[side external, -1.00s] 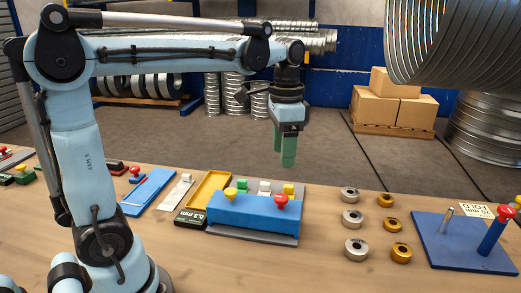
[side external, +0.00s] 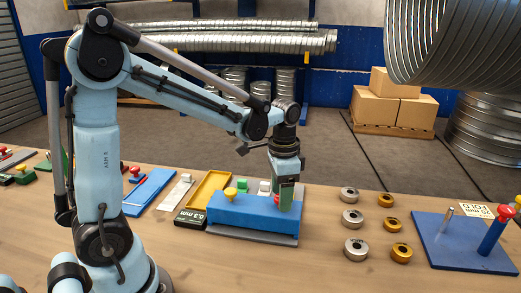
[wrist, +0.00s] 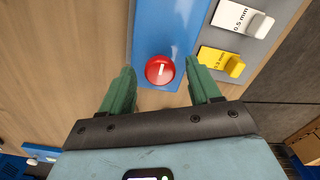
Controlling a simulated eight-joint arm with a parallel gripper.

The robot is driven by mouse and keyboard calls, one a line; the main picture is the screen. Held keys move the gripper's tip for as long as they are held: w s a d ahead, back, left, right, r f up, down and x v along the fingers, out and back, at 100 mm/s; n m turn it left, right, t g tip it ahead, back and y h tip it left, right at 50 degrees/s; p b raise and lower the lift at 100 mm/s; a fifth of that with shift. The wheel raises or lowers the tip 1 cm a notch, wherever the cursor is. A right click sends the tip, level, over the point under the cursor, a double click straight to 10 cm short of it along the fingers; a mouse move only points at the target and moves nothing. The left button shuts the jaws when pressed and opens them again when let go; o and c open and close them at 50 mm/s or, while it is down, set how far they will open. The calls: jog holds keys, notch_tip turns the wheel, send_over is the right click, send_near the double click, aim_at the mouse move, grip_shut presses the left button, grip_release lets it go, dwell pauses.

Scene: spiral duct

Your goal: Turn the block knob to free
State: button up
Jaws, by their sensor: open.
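The blue block (side external: 240,212) lies on a grey plate on the bench. In the wrist view the red knob (wrist: 160,69) is round, with a white line pointing along the blue block (wrist: 165,28). My gripper (side external: 287,207) is down at the red knob and partly hides it in the side view. In the wrist view its green fingers are open, one on each side of the red knob, with gaps showing.
A white tab (wrist: 260,24) marked 0.5 mm and a yellow tab (wrist: 234,67) stand beside the blue block. A yellow tray (side external: 207,188) is behind it. Several metal rings (side external: 352,219) and a blue board (side external: 450,250) with posts are to the right.

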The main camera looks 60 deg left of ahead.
jog(key=c, duration=1)
jog(key=shift+c, duration=0.2)
jog(key=shift+n, duration=0.3)
jog(key=n, duration=0.3)
jog(key=shift+n, duration=0.4)
jog(key=n, duration=0.9)
jog(key=shift+n, duration=2.2)
